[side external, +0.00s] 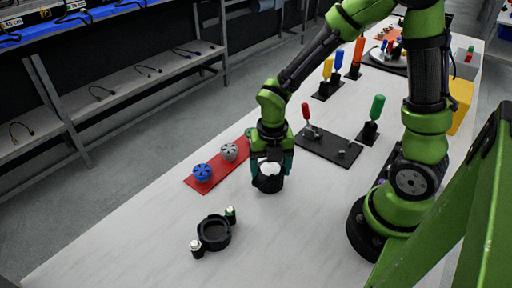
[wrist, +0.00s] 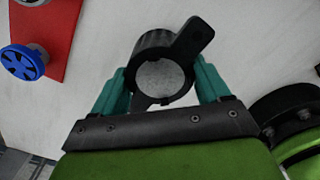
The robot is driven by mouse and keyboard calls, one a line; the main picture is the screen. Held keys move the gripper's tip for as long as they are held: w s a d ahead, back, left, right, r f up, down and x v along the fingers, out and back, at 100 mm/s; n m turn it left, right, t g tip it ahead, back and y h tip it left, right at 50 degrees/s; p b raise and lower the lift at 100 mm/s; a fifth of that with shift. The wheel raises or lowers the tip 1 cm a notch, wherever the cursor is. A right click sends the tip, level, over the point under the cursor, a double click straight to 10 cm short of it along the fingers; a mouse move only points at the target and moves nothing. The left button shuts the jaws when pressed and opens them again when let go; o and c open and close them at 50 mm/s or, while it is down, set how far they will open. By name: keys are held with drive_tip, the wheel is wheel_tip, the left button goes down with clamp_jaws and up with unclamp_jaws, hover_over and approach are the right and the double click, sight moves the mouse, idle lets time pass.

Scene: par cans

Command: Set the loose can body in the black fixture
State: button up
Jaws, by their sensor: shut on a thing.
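The loose can body (side external: 268,184) is a short black hollow cylinder, pale inside. My gripper (side external: 271,168) is shut on it, with the can low over the table; I cannot tell whether it touches the top. In the wrist view, the can body (wrist: 150,42) sits between the teal fingers of my gripper (wrist: 158,88), and a black tab sticks out from it to the upper right. The black fixture (side external: 205,220) is an open ring on the table, left of and nearer the camera than my gripper.
A red mat (side external: 198,188) with a blue disc (side external: 202,172) and a grey disc (side external: 229,151) lies left of my gripper. The table between gripper and fixture is clear.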

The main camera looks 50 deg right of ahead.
sight(270, 168)
wheel_tip(270, 168, up, 8)
drive_tip(key=shift+f, duration=0.1)
drive_tip(key=shift+w+d+r, duration=0.1)
drive_tip(key=shift+d+r, duration=0.55)
drive_tip(key=shift+r, duration=0.1)
drive_tip(key=s+d+f+m, duration=0.2)
drive_tip(key=s+d+m, duration=0.2)
drive_tip(key=d+m, duration=0.6)
drive_tip(key=s+d+f+m, duration=0.1)
drive_tip(key=s+d+m, duration=0.3)
drive_tip(key=d+m, duration=0.65)
drive_tip(key=shift+w+d+f+n, duration=0.1)
drive_tip(key=shift+d+f+n, duration=0.3)
drive_tip(key=shift+f, duration=0.55)
drive_tip(key=shift+d+f+n, duration=0.35)
drive_tip(key=shift+f+n, duration=0.1)
drive_tip(key=shift+f, duration=0.45)
drive_tip(key=shift+w+d+f+n, duration=0.1)
drive_tip(key=shift+d+f+n, duration=0.3)
drive_tip(key=shift+f, duration=0.55)
drive_tip(key=shift+f, duration=0.1)
drive_tip(key=o, duration=1.1)
drive_tip(key=shift+o, duration=0.4)
